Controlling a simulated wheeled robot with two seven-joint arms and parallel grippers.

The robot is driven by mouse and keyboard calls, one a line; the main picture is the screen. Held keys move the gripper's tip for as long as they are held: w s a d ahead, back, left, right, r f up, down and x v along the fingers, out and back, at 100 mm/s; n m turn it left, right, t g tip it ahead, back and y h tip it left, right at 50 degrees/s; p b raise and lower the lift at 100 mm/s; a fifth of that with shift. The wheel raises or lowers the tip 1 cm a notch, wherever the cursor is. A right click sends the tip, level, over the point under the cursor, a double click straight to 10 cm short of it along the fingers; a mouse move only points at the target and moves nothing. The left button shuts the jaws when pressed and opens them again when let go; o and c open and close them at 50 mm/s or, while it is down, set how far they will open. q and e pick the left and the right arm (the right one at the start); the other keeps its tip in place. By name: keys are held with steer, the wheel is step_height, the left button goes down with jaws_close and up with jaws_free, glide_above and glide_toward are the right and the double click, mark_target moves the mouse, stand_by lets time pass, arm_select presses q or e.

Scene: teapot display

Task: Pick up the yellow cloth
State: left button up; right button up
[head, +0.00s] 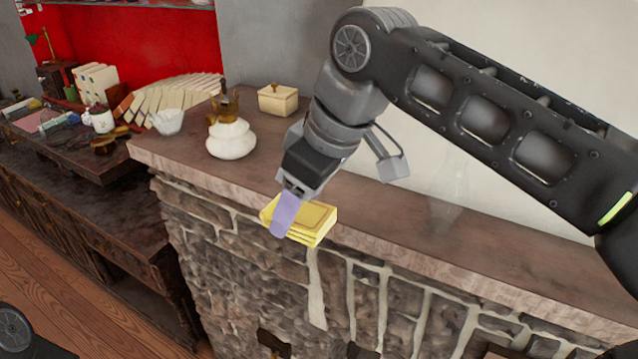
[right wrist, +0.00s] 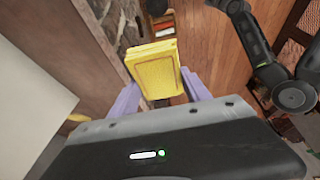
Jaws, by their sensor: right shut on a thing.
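The yellow cloth (head: 318,218) is a folded, layered block at the front edge of the stone counter in the head view. My right gripper (head: 285,214) comes down over it, with a lavender finger across its near left side. In the right wrist view the yellow cloth (right wrist: 154,70) sits between the two lavender fingers of the right gripper (right wrist: 158,98), which is shut on it. Whether the cloth still touches the counter top is hard to tell. My left gripper does not show in either view.
The counter (head: 440,240) is clear right of the cloth. A white teapot (head: 231,140) with a brown top and a cream lidded box (head: 278,100) stand behind to the left. A lower dark wooden table (head: 75,165) holds a white bowl (head: 168,121), a mug (head: 101,121) and several small items.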

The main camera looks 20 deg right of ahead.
steer(key=shift+s+a, duration=0.95)
steer(key=shift+a, duration=0.05)
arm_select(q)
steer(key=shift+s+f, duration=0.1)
